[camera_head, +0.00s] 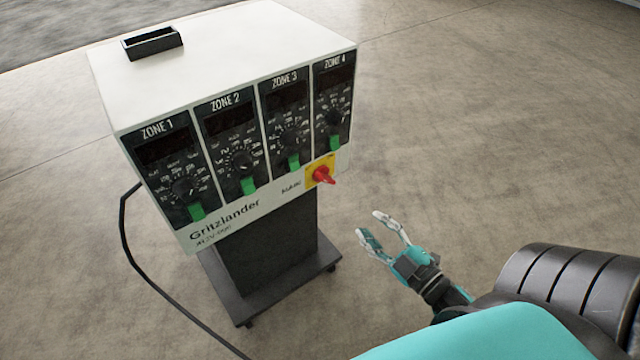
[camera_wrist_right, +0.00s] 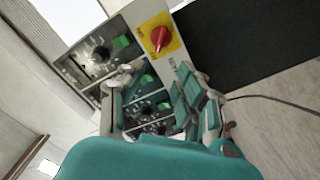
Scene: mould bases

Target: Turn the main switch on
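The main switch is a red rotary knob (camera_head: 323,176) on a yellow plate, at the lower right of the control box's front (camera_head: 262,205). In the right wrist view the red knob (camera_wrist_right: 160,38) on its yellow plate shows at the top, beyond the fingers. My right gripper (camera_head: 376,226) is open and empty, in the air to the lower right of the switch and apart from it. In the right wrist view its two teal fingers (camera_wrist_right: 160,92) are spread, with part of the panel showing between them. My left gripper is not in view.
The white-topped box carries zone panels with dials and green rocker switches (camera_head: 249,185). A small black open tray (camera_head: 152,42) lies on top. The box stands on a dark wheeled pedestal (camera_head: 268,285). A black cable (camera_head: 147,270) runs down at the left. The floor right of it is clear.

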